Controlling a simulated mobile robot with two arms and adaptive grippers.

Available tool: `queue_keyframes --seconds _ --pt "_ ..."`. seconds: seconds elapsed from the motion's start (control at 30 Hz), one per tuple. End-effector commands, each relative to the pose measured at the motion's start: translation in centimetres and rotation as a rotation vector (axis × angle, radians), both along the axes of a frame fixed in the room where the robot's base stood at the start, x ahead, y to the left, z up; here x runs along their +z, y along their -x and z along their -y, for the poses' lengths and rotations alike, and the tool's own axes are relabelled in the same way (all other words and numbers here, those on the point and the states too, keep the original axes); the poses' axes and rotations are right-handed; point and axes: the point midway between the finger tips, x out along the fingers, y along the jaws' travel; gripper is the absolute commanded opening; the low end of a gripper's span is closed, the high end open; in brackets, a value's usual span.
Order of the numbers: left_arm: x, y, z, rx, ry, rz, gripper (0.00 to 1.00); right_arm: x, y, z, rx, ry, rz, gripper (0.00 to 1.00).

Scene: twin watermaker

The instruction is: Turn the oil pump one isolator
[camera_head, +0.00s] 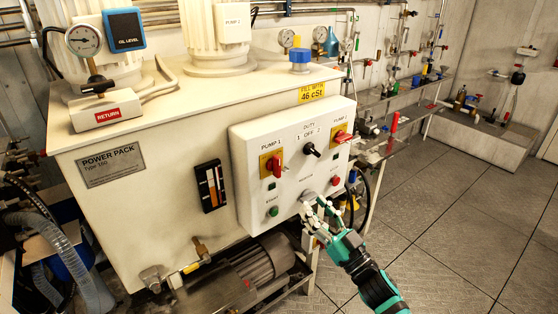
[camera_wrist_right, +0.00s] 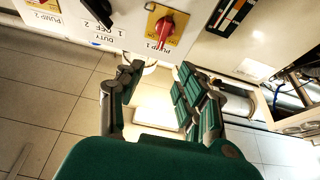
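The pump one isolator (camera_head: 273,164) is a red handle on a yellow plate, on the left of the white control panel under the "PUMP 1" label. Its handle looks roughly upright, slightly tilted. It also shows in the right wrist view (camera_wrist_right: 165,28), at the top, beyond the fingertips. My right gripper (camera_head: 316,205) is in front of the panel's lower edge, below and right of the isolator. In the wrist view the right gripper (camera_wrist_right: 158,75) has its fingers spread with nothing between them, apart from the isolator. My left gripper is not in view.
A black duty switch (camera_head: 311,149) and the pump two isolator (camera_head: 341,135) sit right of it on the panel. A green button (camera_head: 273,211) is below. A motor (camera_head: 255,268) lies under the tank. The tiled floor (camera_head: 450,210) at right is clear.

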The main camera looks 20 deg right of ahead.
Motion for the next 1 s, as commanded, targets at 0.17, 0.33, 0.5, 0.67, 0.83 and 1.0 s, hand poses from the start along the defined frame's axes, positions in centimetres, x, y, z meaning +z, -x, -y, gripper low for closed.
queue_keyframes --seconds 0.17,0.33,0.5,0.67,0.83,1.0 --pt "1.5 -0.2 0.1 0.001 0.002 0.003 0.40 2.1 -3.4 -1.3 0.000 -0.001 0.004 0.37" --pt "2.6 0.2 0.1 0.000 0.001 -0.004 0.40 3.4 -6.7 -2.5 -0.001 -0.002 0.001 0.37" --pt "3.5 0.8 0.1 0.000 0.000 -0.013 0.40 4.7 -9.8 -3.6 -0.001 -0.002 0.000 0.37" --pt "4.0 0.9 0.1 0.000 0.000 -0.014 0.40 5.5 -11.9 -4.3 -0.001 -0.002 -0.001 0.37" --pt "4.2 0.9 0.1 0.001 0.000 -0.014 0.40 5.8 -13.1 -4.8 -0.001 0.000 -0.002 0.37" --pt "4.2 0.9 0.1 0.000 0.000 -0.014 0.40 5.8 -13.3 -4.9 -0.001 0.000 -0.002 0.37"
